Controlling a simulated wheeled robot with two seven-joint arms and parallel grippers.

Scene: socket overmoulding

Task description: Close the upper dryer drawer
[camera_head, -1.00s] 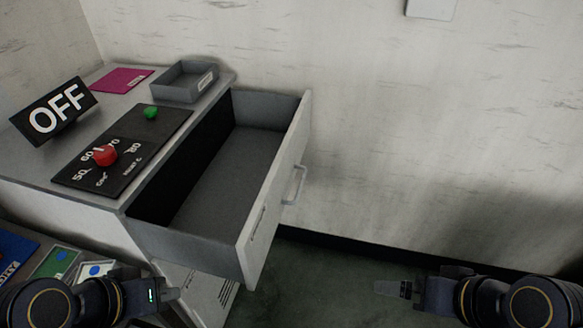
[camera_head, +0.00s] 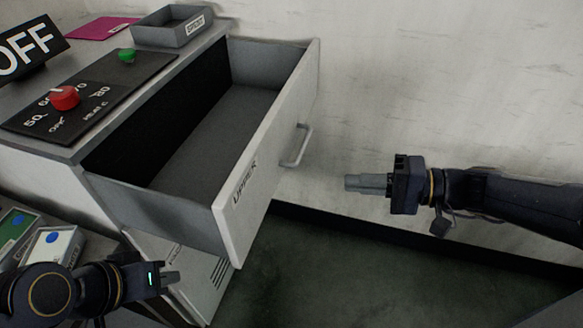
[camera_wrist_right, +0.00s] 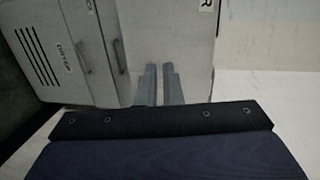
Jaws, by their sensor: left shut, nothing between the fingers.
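The upper dryer drawer, a grey box with a pale front (camera_head: 262,160) labelled UPPER, is pulled far out and looks empty. Its bar handle (camera_head: 297,147) is on the front's outer face. My right gripper (camera_head: 348,183) is to the right of the drawer front, level with the handle in the picture and apart from it. In the right wrist view, a narrow gap shows between its empty fingers (camera_wrist_right: 160,85), with the pale drawer front behind. My left gripper (camera_head: 175,278) is shut and empty, low at the left, below the drawer in the picture.
The dryer top carries a control panel (camera_head: 85,92) with a red knob and a green button, a grey tray (camera_head: 172,30), a magenta sheet (camera_head: 100,28) and an OFF sign (camera_head: 25,48). A lower drawer front (camera_head: 195,270) is beneath. The floor at right is clear.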

